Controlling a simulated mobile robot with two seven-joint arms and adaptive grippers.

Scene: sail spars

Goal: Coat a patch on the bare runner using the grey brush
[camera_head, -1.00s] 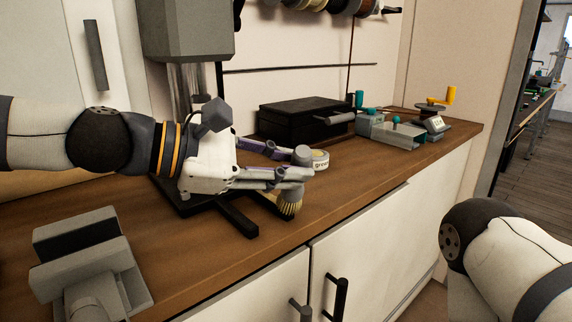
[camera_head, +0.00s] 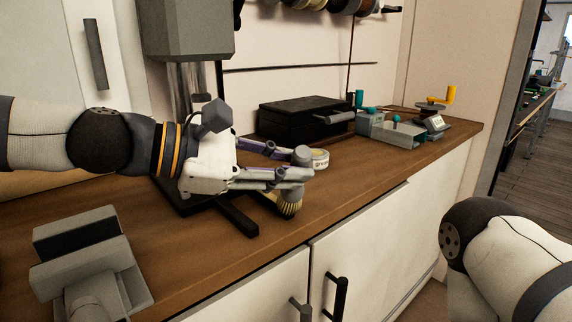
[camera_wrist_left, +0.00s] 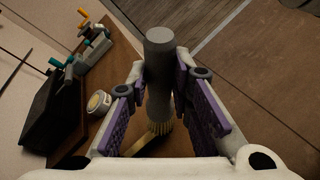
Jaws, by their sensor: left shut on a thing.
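My left gripper (camera_head: 298,165) is shut on the grey brush (camera_head: 291,187), above the wooden worktop near its front edge. The brush is nearly upright, with its pale bristles pointing down. In the left wrist view the brush handle (camera_wrist_left: 158,82) stands between the purple-padded fingers of my left gripper (camera_wrist_left: 158,92). The bristles are low, close to a thin pale brown strip (camera_wrist_left: 137,148); I cannot tell whether they touch it, or whether this strip is the bare runner. My right gripper is out of view; only part of my right arm shows.
A round labelled tin (camera_head: 320,160) stands just beyond the brush. A black box (camera_head: 298,120) is behind it, and a grey device with teal knobs (camera_head: 398,133) is farther right. A grey vise-like block (camera_head: 90,255) is at the front left. The worktop (camera_head: 385,170) is clear right of the brush.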

